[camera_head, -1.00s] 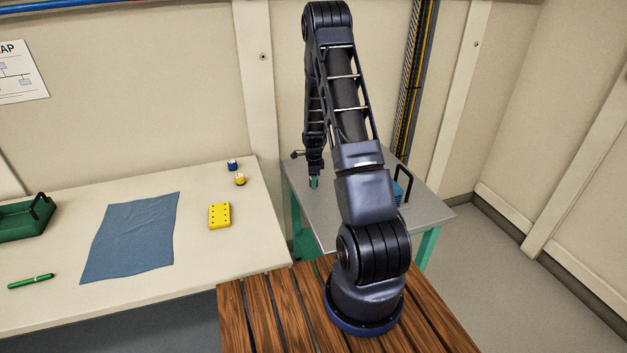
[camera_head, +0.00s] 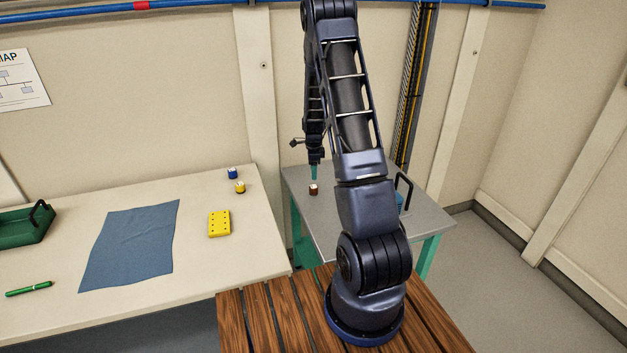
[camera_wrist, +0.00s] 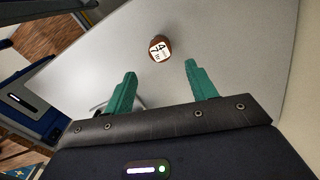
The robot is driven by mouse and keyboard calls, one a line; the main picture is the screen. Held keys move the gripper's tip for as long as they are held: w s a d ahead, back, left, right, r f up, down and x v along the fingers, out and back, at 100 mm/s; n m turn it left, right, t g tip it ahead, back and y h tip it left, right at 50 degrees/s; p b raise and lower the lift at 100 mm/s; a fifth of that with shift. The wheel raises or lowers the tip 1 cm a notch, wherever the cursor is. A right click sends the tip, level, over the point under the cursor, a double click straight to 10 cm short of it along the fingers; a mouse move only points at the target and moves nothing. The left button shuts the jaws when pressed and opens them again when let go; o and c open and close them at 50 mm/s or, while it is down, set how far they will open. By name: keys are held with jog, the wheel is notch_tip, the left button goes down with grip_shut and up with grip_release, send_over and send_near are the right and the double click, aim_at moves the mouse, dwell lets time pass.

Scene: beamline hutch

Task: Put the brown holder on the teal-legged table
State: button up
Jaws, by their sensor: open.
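The brown holder (camera_head: 313,189) is a small cylinder with a white top. It stands upright on the grey top of the teal-legged table (camera_head: 335,220), toward its left side. In the wrist view the holder (camera_wrist: 160,48) shows a white label with dark marks and stands on the bare tabletop (camera_wrist: 235,40). My gripper (camera_head: 315,172) is just above the holder in the head view. In the wrist view its two teal fingers (camera_wrist: 162,75) are spread apart and empty, with the holder beyond the fingertips and not touched by them.
A blue container with a black handle (camera_head: 404,190) stands on the same table, partly hidden by my arm. The cream table (camera_head: 215,270) at left holds a yellow block (camera_head: 219,223), blue and yellow holders (camera_head: 240,187), a blue cloth (camera_head: 130,245), a green pen and a green tray (camera_head: 25,225).

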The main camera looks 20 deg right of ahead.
jog(key=s+a+r+n+t, duration=0.1)
jog(key=s+a+r+n, duration=0.15)
jog(key=s+r, duration=0.45)
jog(key=s+a+r+n, duration=0.1)
jog(key=s+r+n, duration=0.25)
jog(key=r, duration=0.75)
jog(key=s+a+r+n+t, duration=0.15)
jog(key=s+r+n, duration=0.3)
jog(key=r, duration=0.45)
jog(key=s+a+r+n, duration=0.1)
jog(key=s+r+n, duration=0.1)
jog(key=s, duration=0.6)
jog(key=s+a+r+n+t, duration=0.1)
jog(key=s+r+n, duration=0.2)
jog(key=s+n, duration=0.2)
jog(key=s+a+r+n+t, duration=0.1)
jog(key=s+r+n, duration=0.2)
jog(key=s, duration=0.7)
jog(key=shift+s, duration=0.3)
